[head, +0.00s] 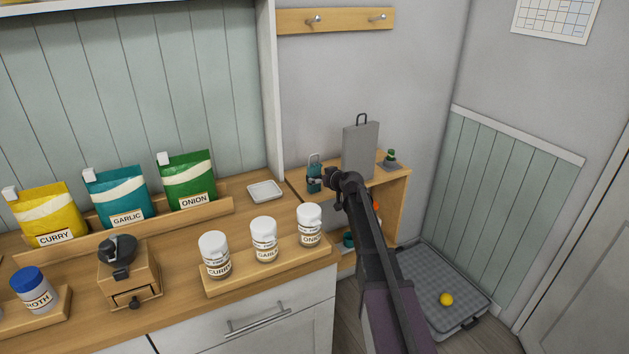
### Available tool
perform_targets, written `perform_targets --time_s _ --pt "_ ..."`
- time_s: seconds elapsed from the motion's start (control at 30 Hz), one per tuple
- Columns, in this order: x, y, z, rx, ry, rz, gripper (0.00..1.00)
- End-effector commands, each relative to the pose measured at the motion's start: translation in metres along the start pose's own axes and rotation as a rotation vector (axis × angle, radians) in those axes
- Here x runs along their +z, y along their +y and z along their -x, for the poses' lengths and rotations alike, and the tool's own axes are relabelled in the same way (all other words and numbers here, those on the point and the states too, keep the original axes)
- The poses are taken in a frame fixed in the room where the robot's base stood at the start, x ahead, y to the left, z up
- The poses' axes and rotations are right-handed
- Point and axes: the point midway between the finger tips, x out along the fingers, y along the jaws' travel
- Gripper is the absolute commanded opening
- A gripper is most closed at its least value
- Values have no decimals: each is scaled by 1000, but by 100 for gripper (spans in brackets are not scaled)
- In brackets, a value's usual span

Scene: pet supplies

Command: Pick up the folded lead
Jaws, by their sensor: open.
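A teal upright item with a loop at its top (314,170), which looks like the folded lead, stands at the left end of the small wooden shelf unit (392,182). My arm reaches up from the lower right, and my gripper (316,182) points left at this item. The jaws are open and at the item's side, overlapping its lower part in the view. I cannot tell whether they touch it. The gripper hides some of the item and of the shelf top.
A tall grey board with a handle (360,152) stands just behind my wrist. A small green-topped item (391,158) is at the shelf's right. A white dish (265,191) and labelled jars (264,240) stand on the counter (180,243). A yellow ball (446,299) lies in the grey floor tray (425,268).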

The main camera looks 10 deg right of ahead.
Motion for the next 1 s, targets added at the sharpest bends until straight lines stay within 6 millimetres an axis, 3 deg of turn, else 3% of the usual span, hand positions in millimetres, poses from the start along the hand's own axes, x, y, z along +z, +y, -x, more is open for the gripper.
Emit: perform_targets --time_s 0.37,0.73,1.0 --pt "0 0 -4 -1 0 1 100" --pt "-2 0 -44 -2 0 2 100" --pt "-4 -1 -53 -1 0 1 100"
